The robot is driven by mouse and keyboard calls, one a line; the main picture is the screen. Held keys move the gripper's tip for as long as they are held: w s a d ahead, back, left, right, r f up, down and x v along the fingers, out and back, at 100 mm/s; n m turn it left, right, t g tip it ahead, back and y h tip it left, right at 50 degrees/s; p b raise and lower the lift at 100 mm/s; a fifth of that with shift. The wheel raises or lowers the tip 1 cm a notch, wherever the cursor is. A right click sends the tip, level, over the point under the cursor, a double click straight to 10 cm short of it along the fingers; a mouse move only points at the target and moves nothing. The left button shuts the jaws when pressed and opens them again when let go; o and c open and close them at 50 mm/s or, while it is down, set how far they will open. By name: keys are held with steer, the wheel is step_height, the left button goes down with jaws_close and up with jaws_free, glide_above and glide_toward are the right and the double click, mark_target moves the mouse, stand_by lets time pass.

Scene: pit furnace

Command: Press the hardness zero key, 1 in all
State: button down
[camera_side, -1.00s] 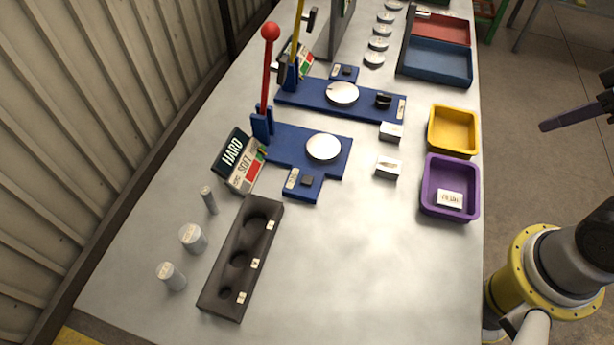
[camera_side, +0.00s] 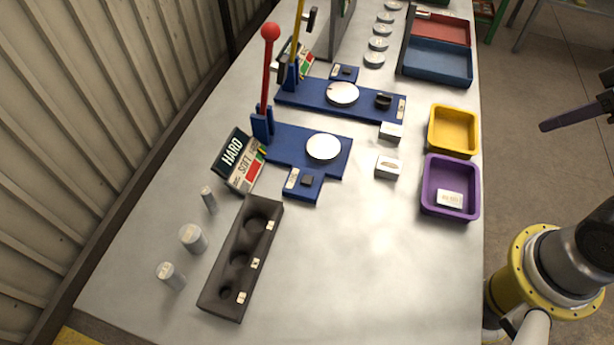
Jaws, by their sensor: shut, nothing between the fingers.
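The nearer blue tester base (camera_side: 285,146) has a red-knobbed lever (camera_side: 266,80), a round pale plate (camera_side: 323,147) and a HARD/SOFT board (camera_side: 238,160). On its front tab sits a small dark key (camera_side: 307,181) beside a white label (camera_side: 292,178), too small to read. A second blue base (camera_side: 310,95) behind it has a yellow lever and its own small dark key (camera_side: 347,70). My gripper (camera_side: 545,126) shows as a dark finger shape at the right edge, shut and empty, off the table and far from both keys.
A purple tray (camera_side: 430,205) with a white block and a yellow tray (camera_side: 432,140) line the right table edge. A dark holed rack (camera_side: 218,300) and several metal cylinders stand at front left. Two small white blocks lie right of the bases. The front right table is clear.

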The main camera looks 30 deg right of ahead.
steer(key=w+a+r+m+t+y, duration=0.2)
steer(key=w+a+r+m+t, duration=0.3)
steer(key=w, duration=0.6)
steer(key=w+a+r+t+y, duration=0.1)
steer(key=w+a+r+y, duration=0.15)
steer(key=w+a, duration=0.7)
steer(key=a+f+g+h, duration=0.1)
steer(key=a+f+g, duration=0.2)
steer(key=a+f, duration=1.2)
steer(key=shift+f, duration=0.9)
steer(key=shift+f, duration=0.1)
